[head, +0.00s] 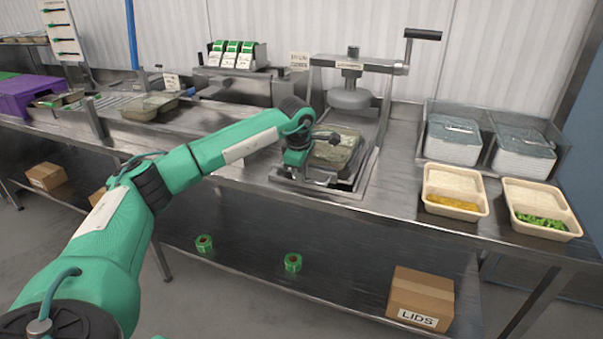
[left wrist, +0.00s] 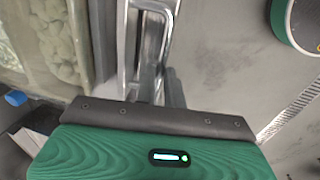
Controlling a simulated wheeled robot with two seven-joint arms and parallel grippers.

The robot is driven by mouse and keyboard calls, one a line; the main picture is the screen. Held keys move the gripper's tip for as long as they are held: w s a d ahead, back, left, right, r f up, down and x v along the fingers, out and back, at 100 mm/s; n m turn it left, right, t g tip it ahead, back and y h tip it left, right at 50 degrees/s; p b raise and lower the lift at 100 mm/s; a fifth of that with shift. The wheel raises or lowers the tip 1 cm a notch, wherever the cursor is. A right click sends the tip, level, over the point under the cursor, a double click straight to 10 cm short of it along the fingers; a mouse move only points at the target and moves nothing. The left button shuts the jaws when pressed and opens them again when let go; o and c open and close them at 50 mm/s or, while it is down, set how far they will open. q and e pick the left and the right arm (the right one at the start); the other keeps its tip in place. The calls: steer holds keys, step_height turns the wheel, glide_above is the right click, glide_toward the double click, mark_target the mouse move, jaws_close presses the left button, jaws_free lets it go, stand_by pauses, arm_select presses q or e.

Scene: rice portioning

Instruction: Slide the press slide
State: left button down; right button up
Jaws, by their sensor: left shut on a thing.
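The press (head: 387,68) is a steel frame on the worktop with a round grey press head (head: 349,97) hanging from its crossbar. The press slide (head: 348,184) lies low in the frame. A lidded tray (head: 343,150) sits on it, under and slightly in front of the head. My left gripper (head: 303,172) is at the slide's front left, shut on the metal slide handle. In the left wrist view the bar handle (left wrist: 151,45) runs up from the gripper, beside the tray (left wrist: 60,45). My right gripper is not in view.
Two open trays, one with yellow food (head: 455,204) and one with green food (head: 541,221), stand on the right. White lidded tubs (head: 453,150) stand behind them. Another tray (head: 150,106) is on the left. A LIDS box (head: 420,293) is on the lower shelf.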

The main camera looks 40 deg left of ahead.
arm_select(q)
steer(key=shift+s+d+f, duration=0.1)
steer(key=shift+s+d, duration=0.1)
steer(key=shift+s, duration=0.15)
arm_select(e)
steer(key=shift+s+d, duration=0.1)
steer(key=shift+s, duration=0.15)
arm_select(q)
steer(key=c, duration=1.8)
jaws_free()
steer(key=shift+f, duration=0.1)
steer(key=o, duration=0.3)
steer(key=shift+s, duration=0.15)
steer(key=shift+r, duration=0.2)
steer(key=shift+r, duration=0.1)
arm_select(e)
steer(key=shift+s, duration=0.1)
